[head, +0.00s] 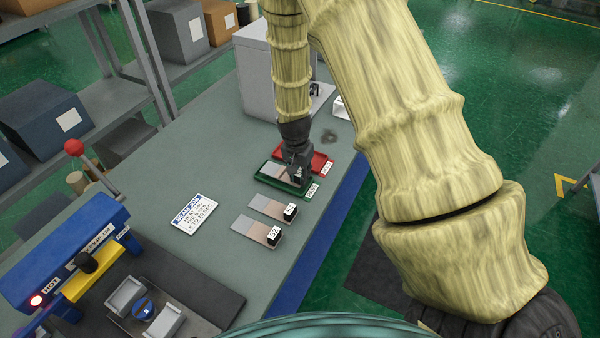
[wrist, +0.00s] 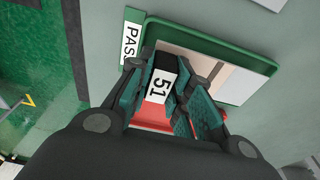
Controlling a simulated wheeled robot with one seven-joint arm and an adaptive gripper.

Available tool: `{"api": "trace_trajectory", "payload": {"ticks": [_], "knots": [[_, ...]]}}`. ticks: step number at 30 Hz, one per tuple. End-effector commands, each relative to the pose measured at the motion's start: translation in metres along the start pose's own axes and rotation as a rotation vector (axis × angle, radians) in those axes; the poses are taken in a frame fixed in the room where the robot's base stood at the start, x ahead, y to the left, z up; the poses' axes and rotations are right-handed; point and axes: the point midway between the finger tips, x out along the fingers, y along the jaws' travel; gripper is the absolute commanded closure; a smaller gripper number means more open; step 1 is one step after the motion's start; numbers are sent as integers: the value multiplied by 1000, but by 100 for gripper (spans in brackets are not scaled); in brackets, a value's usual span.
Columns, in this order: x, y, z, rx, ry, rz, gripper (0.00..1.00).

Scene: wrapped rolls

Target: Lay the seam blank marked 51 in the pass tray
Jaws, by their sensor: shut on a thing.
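My gripper (head: 298,172) points down over the green pass tray (head: 268,180) and is shut on the black end block of the seam blank marked 51 (head: 279,172). In the wrist view the white 51 label (wrist: 158,88) shows between the fingers (wrist: 160,82). The blank's pale plate (wrist: 215,78) lies inside the green rim of the pass tray (wrist: 262,66). I cannot tell whether the plate touches the tray floor. The PASS label (wrist: 131,38) is at the tray's end.
A red tray (head: 322,162) stands right behind the green one. Blanks 53 (head: 268,207) and 52 (head: 258,232) lie nearer on the bench, beside a printed card (head: 194,213). A blue and yellow press (head: 75,260) stands at the left.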

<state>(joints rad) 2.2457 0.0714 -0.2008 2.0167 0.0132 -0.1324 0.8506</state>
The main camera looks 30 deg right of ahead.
Motion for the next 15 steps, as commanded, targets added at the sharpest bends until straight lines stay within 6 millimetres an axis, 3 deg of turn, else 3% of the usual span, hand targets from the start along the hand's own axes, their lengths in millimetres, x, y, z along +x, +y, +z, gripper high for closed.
{"api": "trace_trajectory", "payload": {"ticks": [15], "knots": [[18,0,3,-1,0,0,100]]}}
